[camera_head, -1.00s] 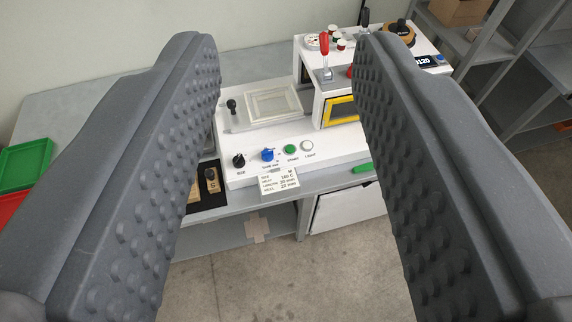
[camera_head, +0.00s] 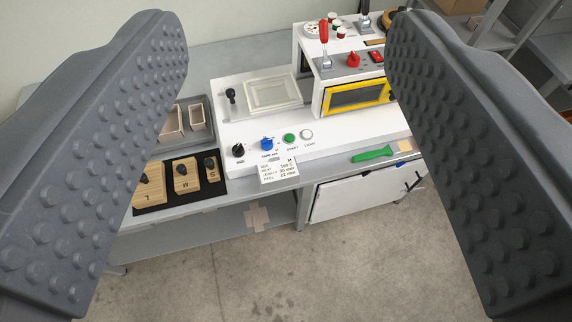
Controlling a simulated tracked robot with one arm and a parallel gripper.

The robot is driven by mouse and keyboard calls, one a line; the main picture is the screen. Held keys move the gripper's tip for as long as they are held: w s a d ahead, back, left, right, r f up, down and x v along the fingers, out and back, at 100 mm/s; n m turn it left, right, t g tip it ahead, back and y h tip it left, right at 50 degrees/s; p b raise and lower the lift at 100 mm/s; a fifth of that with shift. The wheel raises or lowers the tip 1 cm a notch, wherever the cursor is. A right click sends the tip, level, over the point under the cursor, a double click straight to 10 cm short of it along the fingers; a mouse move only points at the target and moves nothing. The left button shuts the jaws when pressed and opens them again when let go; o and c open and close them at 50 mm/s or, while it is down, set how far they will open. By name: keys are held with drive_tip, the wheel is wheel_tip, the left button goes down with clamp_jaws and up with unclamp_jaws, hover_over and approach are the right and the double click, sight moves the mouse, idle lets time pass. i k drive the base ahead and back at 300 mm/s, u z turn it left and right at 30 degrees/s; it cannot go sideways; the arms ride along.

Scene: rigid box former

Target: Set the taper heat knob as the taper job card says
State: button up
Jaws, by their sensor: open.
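My gripper (camera_head: 285,40) is open and empty, its two grey padded fingers wide apart at the sides of the view. Between and beyond them stands a white machine with a row of controls on its front: a black knob (camera_head: 238,150), a blue knob (camera_head: 267,144), a green button and a pale button. A red knob (camera_head: 353,60) sits on the taller white unit behind, near a red-handled lever. I cannot tell which knob is the taper heat knob. A white job card (camera_head: 278,171) hangs below the blue knob; its small lines seem to include M and a heat value, too small to read surely.
Wooden blocks marked L, M and S (camera_head: 182,178) lie on a black mat at left. A green tool (camera_head: 372,154) lies on the bench at right. A yellow-framed window (camera_head: 360,95) faces front on the taller unit. The floor in front is clear.

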sight(353, 60)
drive_tip(key=k, duration=0.6)
drive_tip(key=u, duration=0.25)
drive_tip(key=i, duration=1.8)
drive_tip(key=z, duration=0.4)
